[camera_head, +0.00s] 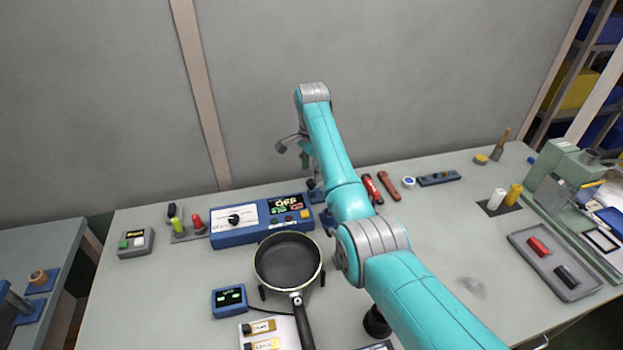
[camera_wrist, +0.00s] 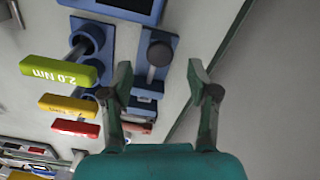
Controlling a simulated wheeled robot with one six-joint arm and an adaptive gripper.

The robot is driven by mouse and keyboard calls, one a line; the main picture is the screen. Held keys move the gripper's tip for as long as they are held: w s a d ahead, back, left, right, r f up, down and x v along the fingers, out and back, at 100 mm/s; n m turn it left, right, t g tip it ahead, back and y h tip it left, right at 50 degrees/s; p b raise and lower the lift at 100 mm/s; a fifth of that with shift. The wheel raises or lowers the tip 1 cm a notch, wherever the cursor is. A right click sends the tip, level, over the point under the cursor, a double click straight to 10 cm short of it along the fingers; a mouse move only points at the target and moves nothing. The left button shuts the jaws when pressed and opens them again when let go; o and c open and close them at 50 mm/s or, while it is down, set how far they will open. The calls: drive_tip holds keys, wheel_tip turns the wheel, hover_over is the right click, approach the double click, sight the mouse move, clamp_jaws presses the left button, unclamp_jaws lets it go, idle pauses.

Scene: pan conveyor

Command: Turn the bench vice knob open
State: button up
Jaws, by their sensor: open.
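In the wrist view, my gripper (camera_wrist: 160,82) is open and empty, with its two teal fingers apart. A blue bench fixture, seemingly the bench vice (camera_wrist: 170,40), lies beyond the fingers, nearer the left one. It has a round dark grey knob (camera_wrist: 159,53) with a grey bar running from it toward blue blocks at the left fingertip. I cannot tell how far the vice is open. No contact between fingers and knob shows. In the head view, my gripper (camera_head: 304,158) is small near the back of the bench, and my arm hides most of the vice area.
In the wrist view, green (camera_wrist: 62,72), yellow (camera_wrist: 68,105) and red (camera_wrist: 75,127) handles stick out left of the fixture. In the head view, a pan (camera_head: 287,262) and a blue control box (camera_head: 255,221) stand left of my arm.

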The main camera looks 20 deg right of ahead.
sight(312, 182)
drive_tip(key=shift+f, duration=1.8)
clamp_jaws()
